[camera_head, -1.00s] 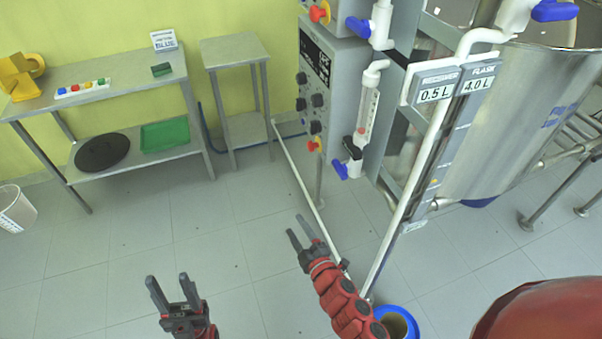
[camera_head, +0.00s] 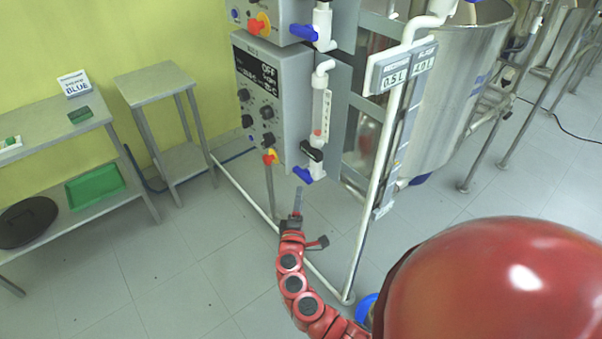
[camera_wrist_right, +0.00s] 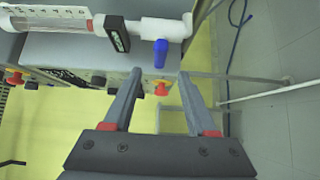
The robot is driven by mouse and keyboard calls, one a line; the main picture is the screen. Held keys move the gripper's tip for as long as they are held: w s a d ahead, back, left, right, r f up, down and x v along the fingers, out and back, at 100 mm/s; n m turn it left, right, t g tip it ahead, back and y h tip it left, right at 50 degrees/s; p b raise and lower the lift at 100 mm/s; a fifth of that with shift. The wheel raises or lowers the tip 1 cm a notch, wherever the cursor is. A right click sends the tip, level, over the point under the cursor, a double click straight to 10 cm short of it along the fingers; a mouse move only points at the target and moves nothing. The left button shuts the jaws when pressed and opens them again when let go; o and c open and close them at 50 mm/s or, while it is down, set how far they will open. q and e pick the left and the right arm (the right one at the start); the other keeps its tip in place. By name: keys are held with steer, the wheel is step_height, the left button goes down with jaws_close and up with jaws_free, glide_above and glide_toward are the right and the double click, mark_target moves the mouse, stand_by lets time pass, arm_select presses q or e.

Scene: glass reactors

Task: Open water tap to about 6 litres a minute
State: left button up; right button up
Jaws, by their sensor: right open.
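A blue tap handle (camera_head: 303,174) sits at the bottom of a clear upright flow meter (camera_head: 321,105) on the grey control box. A black valve piece (camera_head: 312,151) sits just above it, and a red mark shows low in the tube. My right gripper (camera_head: 309,213) is open and empty, below the blue handle. In the right wrist view the blue handle (camera_wrist_right: 161,52) shows just beyond and between the open fingertips (camera_wrist_right: 160,74), apparently not touched. The flow meter (camera_wrist_right: 50,18) lies at upper left there. The scale is too small to read. My left gripper is not in view.
Another blue handle (camera_head: 303,32) is higher up. A red-yellow knob (camera_head: 270,157) is left of the lower handle. A white pipe frame (camera_head: 377,180) and steel vessel (camera_head: 455,110) stand to the right. Benches (camera_head: 150,80) stand left; the floor between is clear.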

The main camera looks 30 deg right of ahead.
mark_target(302, 179)
steer(key=x, duration=1.1)
steer(key=shift+a, duration=0.1)
jaws_close()
